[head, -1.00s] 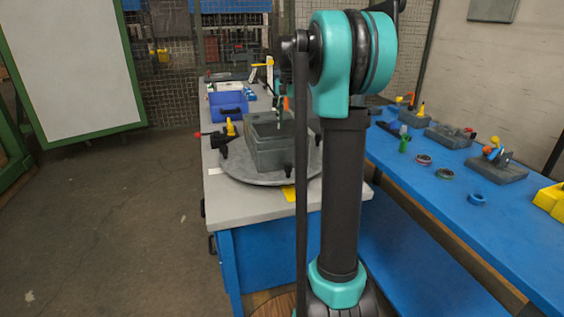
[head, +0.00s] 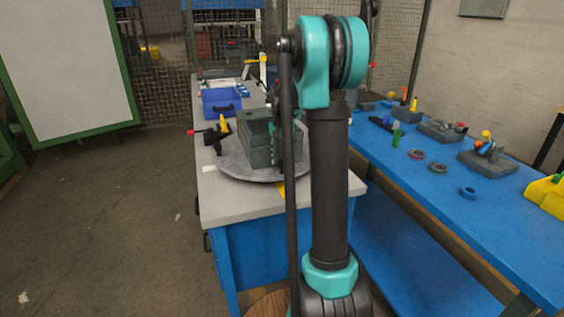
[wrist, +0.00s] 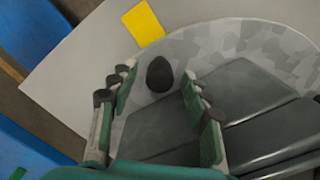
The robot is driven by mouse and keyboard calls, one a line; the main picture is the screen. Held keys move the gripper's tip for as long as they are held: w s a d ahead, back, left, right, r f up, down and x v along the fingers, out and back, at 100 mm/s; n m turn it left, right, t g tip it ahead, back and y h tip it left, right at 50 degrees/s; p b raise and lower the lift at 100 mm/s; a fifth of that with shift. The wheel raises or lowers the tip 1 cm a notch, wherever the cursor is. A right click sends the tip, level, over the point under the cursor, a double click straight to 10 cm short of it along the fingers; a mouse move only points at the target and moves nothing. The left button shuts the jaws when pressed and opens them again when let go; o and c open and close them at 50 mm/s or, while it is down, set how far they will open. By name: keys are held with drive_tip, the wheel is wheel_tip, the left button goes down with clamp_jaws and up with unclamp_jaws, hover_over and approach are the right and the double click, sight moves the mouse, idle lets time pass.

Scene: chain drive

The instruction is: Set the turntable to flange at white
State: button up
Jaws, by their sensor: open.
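The turntable (head: 240,169) is a round grey plate on the grey workbench, and a dark grey stepped block (head: 256,142) stands on it. In the wrist view the turntable's mottled surface (wrist: 218,43) shows beside the block (wrist: 160,130). My gripper (wrist: 158,77) is open, pointing down at the turntable's rim. A black knob (wrist: 160,74) stands between its fingers, with gaps on both sides. A white mark (head: 208,169) lies on the bench left of the turntable. A yellow mark (wrist: 143,24) lies just off the rim near the knob. I cannot tell which side of the block is the flange.
A black clamp with red and yellow parts (head: 218,131) stands at the turntable's left. A blue box (head: 221,102) is behind it. A blue bench (head: 440,205) with several fixtures and rings runs along the right. The floor on the left is clear.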

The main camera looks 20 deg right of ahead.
drive_tip(key=shift+f, duration=0.45)
clamp_jaws()
